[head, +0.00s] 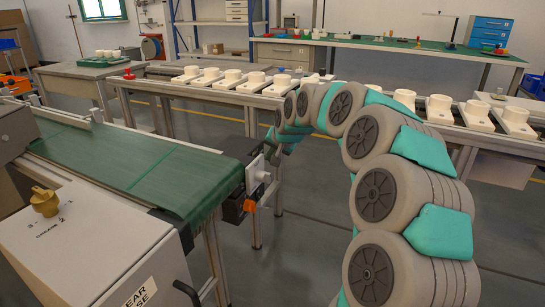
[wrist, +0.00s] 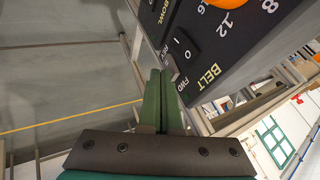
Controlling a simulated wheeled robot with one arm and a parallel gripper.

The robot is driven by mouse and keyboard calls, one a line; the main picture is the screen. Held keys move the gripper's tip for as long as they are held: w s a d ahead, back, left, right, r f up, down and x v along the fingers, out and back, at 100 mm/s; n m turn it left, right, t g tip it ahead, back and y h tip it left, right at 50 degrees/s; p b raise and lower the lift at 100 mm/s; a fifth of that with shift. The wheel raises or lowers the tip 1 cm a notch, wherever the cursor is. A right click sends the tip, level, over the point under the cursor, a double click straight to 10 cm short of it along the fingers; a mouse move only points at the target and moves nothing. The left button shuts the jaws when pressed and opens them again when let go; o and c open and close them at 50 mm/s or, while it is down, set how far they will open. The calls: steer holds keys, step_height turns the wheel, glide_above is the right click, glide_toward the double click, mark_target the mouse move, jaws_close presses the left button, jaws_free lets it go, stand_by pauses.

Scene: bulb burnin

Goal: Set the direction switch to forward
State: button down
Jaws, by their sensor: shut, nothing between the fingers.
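In the wrist view, the black control panel (wrist: 215,52) fills the top right, tilted in the picture. It carries the labels FWD, REV, BELT and BOWL. The direction switch (wrist: 173,68) is a small grey lever at the panel's edge between REV and FWD. Its setting is not clear. My gripper (wrist: 160,74) is shut and empty, its green fingertips right beside the lever. I cannot tell whether they touch. In the head view, the panel's dark box (head: 232,207) is at the belt's near right end. My gripper is mostly hidden behind my arm there.
A black rocker switch (wrist: 185,46) marked I and O and an orange knob (wrist: 228,3) sit on the panel near the lever. The green conveyor belt (head: 150,172) lies left of the box. A long bench (head: 225,92) with several white fixtures runs behind my arm.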

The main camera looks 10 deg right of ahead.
steer(key=shift+w+a+r+g+h, duration=0.1)
steer(key=shift+w+a+g+h, duration=0.1)
steer(key=shift+g+h, duration=0.1)
steer(key=shift+r, duration=0.15)
steer(key=shift+r+p, duration=0.4)
steer(key=shift+r, duration=0.25)
steer(key=shift+d, duration=0.1)
